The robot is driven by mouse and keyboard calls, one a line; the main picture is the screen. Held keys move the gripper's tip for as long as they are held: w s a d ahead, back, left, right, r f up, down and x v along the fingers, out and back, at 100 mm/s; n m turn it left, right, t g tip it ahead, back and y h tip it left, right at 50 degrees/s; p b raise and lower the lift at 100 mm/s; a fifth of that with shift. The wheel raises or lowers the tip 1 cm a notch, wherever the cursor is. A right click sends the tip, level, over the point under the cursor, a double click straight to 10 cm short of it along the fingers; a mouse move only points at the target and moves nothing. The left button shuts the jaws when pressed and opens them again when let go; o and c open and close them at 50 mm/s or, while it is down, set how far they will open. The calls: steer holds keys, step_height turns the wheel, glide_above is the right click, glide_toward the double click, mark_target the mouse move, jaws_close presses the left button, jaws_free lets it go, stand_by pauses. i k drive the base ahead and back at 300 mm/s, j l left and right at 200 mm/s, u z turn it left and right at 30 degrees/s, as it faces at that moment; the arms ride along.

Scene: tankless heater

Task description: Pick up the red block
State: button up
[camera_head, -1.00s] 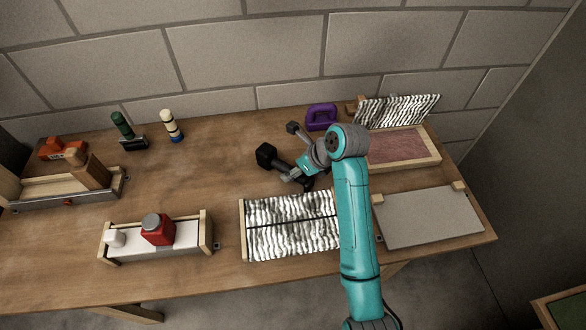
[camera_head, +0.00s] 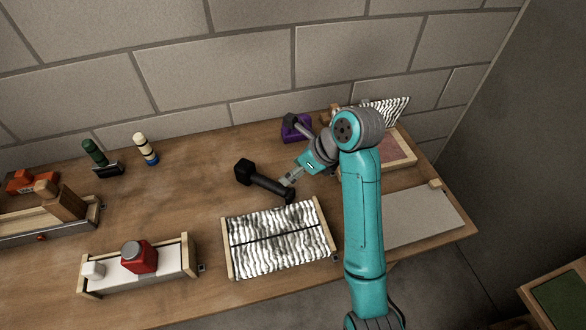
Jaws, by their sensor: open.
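The red block (camera_head: 139,259), with a round grey part on top, sits in a shallow wood-ended tray (camera_head: 188,251) at the front left of the table. A small white block (camera_head: 93,270) is at its left in the same tray. My gripper (camera_head: 288,179) is open and empty, well to the right of and behind the red block. In the picture it overlaps the right part of a black dumbbell (camera_head: 262,182); I cannot tell whether they touch.
A frame with ridged black-and-white panels (camera_head: 278,240) lies right of the tray. A purple handled object (camera_head: 290,133) stands behind my arm. Green (camera_head: 95,152) and cream (camera_head: 145,148) bottle-like objects stand at the back. Table space left of the dumbbell is clear.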

mark_target(138, 256)
steer(key=k, duration=1)
